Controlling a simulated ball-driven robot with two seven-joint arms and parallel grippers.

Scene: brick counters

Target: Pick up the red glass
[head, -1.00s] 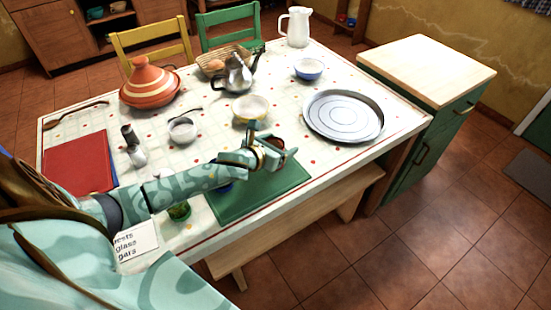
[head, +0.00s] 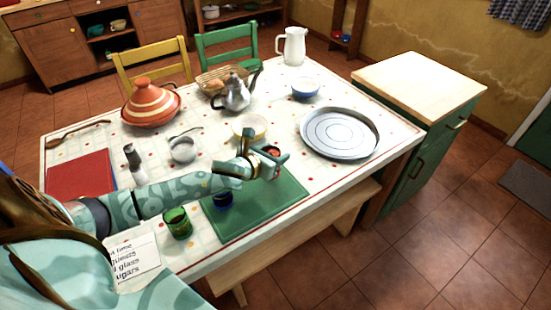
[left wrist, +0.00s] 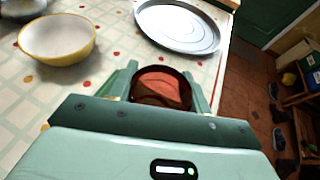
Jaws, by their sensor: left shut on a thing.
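My left gripper (head: 264,164) is over the far part of the green mat on the table. It is shut on the red glass (head: 272,151), which shows as a small dark red shape between the fingers. In the left wrist view, my left gripper (left wrist: 161,88) has a finger on each side of the red glass (left wrist: 162,86), and I look into its open top. The glass's lower part is hidden, so I cannot tell whether it touches the table. My right gripper is not in view.
A green glass (head: 177,222) and a dark blue glass (head: 222,200) stand near my left forearm. A yellow bowl (head: 250,126) and a large metal tray (head: 340,132) are close beyond the gripper. The green mat (head: 285,195) is bare at its right.

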